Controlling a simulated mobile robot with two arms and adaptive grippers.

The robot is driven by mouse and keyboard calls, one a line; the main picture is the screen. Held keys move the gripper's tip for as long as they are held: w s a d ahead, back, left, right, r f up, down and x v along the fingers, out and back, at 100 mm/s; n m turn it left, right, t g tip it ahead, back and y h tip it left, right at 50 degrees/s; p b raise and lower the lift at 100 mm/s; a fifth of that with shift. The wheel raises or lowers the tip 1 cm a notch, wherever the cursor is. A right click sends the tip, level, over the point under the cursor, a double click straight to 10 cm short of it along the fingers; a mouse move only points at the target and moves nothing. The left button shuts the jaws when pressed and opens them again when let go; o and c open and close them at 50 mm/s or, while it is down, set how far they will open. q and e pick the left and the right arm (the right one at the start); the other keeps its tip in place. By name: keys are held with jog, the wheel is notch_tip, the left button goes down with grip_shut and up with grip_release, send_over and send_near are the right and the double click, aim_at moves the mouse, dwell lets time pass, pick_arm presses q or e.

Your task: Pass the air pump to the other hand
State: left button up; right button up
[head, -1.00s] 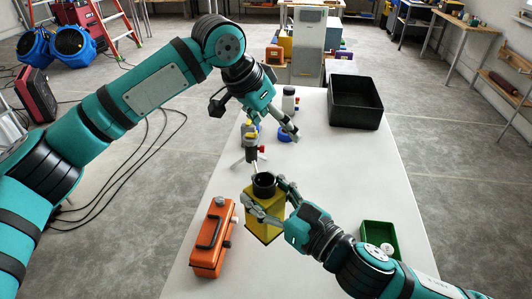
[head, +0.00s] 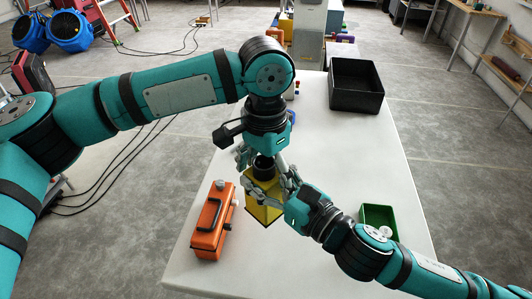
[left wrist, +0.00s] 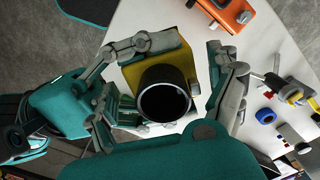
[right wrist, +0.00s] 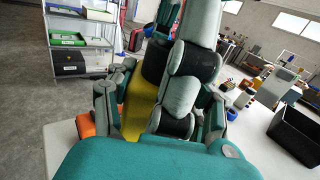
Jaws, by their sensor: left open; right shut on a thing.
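The air pump is a yellow box (head: 262,212) with a black round collar on top. My right gripper (head: 272,187) is shut on its yellow body from the right, and the pump looks upright over the table. My left gripper (head: 264,168) points down from above, its fingers open on either side of the black collar. In the left wrist view the black collar (left wrist: 163,97) lies between the spread left fingers, with yellow body (left wrist: 150,62) behind.
An orange case (head: 212,228) stands close left of the pump on the white table (head: 330,150). A green bin (head: 379,219) is at the right, near my right arm. A black open box (head: 356,84) stands at the far right. The table's middle right is clear.

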pick_arm(q)
jog(key=shift+f, duration=1.5)
jog(key=shift+s+d, duration=0.1)
jog(key=c, duration=1.3)
pick_arm(e)
jog(key=o, duration=1.3)
